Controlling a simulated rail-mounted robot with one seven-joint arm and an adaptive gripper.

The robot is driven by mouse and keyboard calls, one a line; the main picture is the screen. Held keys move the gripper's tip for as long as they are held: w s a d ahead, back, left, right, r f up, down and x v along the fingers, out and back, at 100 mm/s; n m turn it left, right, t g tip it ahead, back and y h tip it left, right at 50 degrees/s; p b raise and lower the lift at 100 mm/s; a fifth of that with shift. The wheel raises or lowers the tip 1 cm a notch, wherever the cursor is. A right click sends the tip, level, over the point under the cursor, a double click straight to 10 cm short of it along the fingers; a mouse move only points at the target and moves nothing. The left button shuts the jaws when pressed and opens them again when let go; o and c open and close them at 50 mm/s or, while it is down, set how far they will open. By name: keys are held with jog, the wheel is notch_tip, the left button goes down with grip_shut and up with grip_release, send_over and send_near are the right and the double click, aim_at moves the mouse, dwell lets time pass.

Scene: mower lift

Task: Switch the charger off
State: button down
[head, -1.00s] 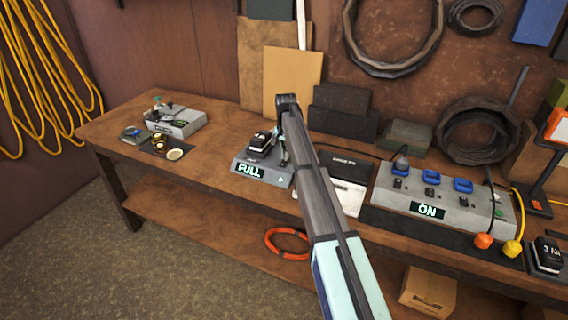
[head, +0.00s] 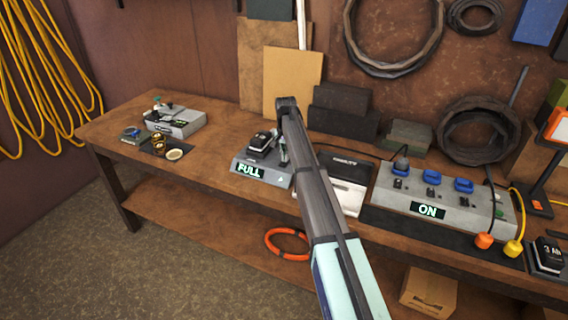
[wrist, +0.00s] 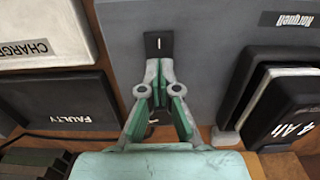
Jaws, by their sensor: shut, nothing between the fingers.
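The charger (head: 250,183) is a grey box on the bench with a lit display reading FULL. A dark battery (head: 262,142) sits on it; in the wrist view the battery (wrist: 290,115) reads 4 Ah. The wrist view shows the charger's grey top (wrist: 205,45) with a small black switch (wrist: 158,42) bearing a white line mark. My gripper (wrist: 159,64) is shut and empty, its fingertips at the near edge of the switch. I cannot tell whether they touch it. In the head view my gripper (head: 284,155) is partly hidden behind my arm.
A black tray (wrist: 60,100) labelled FAULTY and a white tray (wrist: 45,30) lie beside the charger. A grey power box (head: 385,200) with blue parts reads ON at the right. A grey device (head: 180,125) stands at the left. Bare bench lies between it and the charger.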

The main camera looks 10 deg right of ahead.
jog(key=shift+r+p, duration=1.7)
jog(key=shift+r, duration=1.8)
